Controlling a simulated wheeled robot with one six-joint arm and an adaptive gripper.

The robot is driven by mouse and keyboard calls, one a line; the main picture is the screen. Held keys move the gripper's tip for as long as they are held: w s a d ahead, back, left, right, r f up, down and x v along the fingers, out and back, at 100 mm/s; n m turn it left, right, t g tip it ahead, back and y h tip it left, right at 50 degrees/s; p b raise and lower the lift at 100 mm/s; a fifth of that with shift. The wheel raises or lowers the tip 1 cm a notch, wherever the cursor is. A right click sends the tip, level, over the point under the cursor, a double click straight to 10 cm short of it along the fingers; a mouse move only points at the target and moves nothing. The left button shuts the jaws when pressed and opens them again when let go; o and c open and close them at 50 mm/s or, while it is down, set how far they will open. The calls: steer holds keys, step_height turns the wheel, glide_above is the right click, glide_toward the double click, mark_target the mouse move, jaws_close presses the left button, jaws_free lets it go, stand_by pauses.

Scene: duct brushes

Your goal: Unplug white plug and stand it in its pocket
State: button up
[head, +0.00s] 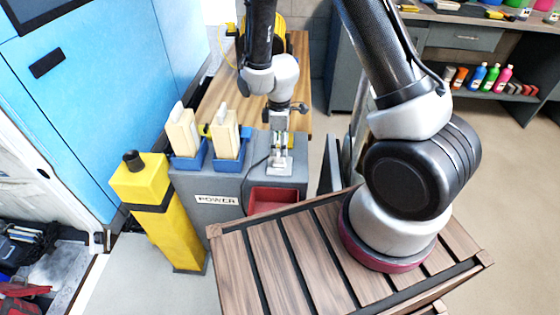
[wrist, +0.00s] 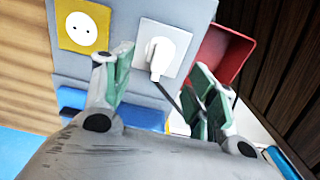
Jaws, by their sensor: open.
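The white plug (wrist: 160,52) sits in a white socket plate (wrist: 181,38) on the grey top of the box marked POWER, with a dark cord trailing from it. In the wrist view, my gripper (wrist: 163,70) is open, with one green-padded finger on each side of the plug, apart from it. In the head view, my gripper (head: 280,147) hangs over the white socket area and largely hides the plug. Two blue pockets (head: 188,161) (head: 229,163) at the box's left hold cream blocks. I cannot tell which pocket is the plug's.
A red bin (head: 272,200) is on the box's front; it also shows in the wrist view (wrist: 222,52). A yellow socket plate (wrist: 83,25) lies left of the white one. A yellow post (head: 160,215) stands left. A slatted wooden surface (head: 285,270) is in front.

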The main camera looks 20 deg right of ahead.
mark_target(279, 154)
steer(key=shift+f, duration=3.75)
jaws_close()
steer(key=shift+r, duration=3)
steer(key=shift+r, duration=0.15)
steer(key=shift+r, duration=1.4)
